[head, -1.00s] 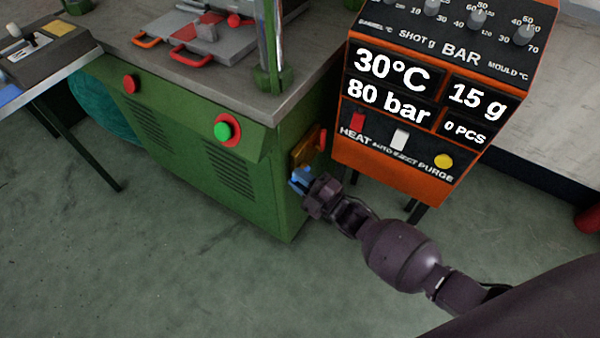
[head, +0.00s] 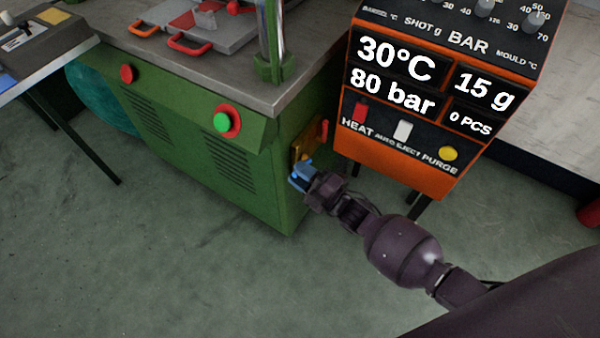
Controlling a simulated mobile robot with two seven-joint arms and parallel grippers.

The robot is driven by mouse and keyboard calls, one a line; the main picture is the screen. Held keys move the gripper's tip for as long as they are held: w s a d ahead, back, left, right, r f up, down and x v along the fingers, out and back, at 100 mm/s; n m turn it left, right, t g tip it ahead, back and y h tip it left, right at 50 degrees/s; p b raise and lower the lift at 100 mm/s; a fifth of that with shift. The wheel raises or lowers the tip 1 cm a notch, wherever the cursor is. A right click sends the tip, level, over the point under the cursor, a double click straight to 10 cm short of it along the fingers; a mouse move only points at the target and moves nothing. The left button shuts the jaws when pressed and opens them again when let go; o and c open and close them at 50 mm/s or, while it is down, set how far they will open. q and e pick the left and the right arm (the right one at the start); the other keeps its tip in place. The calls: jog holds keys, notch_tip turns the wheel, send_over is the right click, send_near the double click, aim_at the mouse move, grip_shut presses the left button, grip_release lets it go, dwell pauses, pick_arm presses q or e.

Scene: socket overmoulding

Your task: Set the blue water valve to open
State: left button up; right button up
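The blue water valve (head: 299,175) is on the right end of the green machine, low beside a brass-coloured plate (head: 304,148). It is small in view and partly covered by my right gripper, so its exact handle angle is hard to read. My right gripper (head: 310,184) is right at the valve, reaching in from the lower right. Its fingertips are too small and hidden to show whether they are closed on the handle. My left gripper is not in view.
The green machine (head: 180,130) carries red and green buttons. A small red handle (head: 323,131) sits just above the valve. An orange control box (head: 395,165) on dark legs stands close to the right of the valve. The floor below and left is clear.

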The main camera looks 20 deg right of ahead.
jog(key=shift+o, duration=0.9)
pick_arm(q)
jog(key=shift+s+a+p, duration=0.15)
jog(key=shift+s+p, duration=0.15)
jog(key=shift+p, duration=0.25)
pick_arm(e)
jog(key=v, duration=1)
jog(key=shift+s+d, duration=0.3)
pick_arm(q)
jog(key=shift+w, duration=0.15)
